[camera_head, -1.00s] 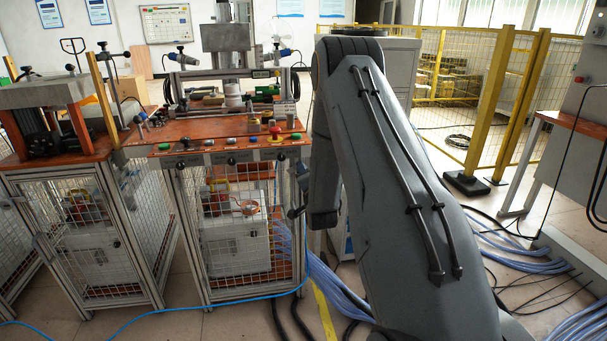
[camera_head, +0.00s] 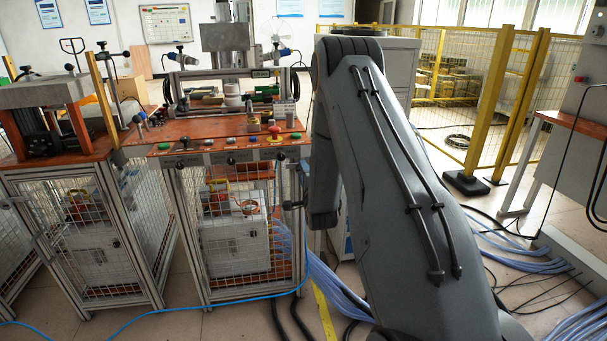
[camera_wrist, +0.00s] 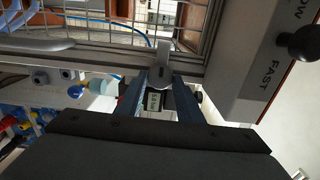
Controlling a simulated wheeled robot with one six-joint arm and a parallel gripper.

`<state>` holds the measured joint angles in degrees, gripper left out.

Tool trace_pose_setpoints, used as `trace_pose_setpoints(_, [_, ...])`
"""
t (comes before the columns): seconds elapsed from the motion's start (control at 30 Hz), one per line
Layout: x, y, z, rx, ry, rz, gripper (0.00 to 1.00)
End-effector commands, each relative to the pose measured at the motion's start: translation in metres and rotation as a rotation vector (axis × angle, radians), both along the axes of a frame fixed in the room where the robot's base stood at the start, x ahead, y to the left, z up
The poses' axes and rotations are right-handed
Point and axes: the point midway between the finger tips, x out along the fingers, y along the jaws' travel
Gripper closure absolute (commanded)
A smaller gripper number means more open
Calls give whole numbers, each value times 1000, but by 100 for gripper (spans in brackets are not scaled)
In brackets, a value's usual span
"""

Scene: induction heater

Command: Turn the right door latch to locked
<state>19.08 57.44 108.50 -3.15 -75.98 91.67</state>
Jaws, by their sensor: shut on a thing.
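The right door latch (camera_wrist: 163,62) is a pale grey lever in the wrist view, on the metal door frame beside the wire mesh. My gripper (camera_wrist: 161,78) reaches up to it, with its two blue-grey fingers on either side of the lever's lower end, shut on it. In the head view my gripper (camera_head: 293,205) is a small dark shape at the right edge of the mesh door (camera_head: 235,240), mostly hidden behind my arm. The lever's exact angle against the frame is hard to tell there.
The induction heater bench (camera_head: 215,130) stands above the door, with a control panel of knobs and buttons (camera_head: 230,143). A second caged bench (camera_head: 80,230) is at left. Blue cables (camera_head: 335,285) run over the floor at right. A yellow fence (camera_head: 480,90) stands behind.

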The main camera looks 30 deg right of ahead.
Motion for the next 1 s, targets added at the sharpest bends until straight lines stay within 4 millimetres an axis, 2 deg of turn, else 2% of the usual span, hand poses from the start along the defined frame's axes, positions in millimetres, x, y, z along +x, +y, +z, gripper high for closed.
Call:
trace_pose_setpoints(0.23, [0, 0, -1, 2, 2, -1, 90])
trace_pose_setpoints(0.27, [0, 0, -1, 1, 2, -1, 66])
trace_pose_setpoints(0.37, [0, 0, -1, 0, 1, -1, 50])
trace_pose_setpoints(0.73, [-5, 1, -1, 0, 2, 0, 50])
trace_pose_setpoints(1.0, [-44, 12, -1, 0, 3, -1, 50])
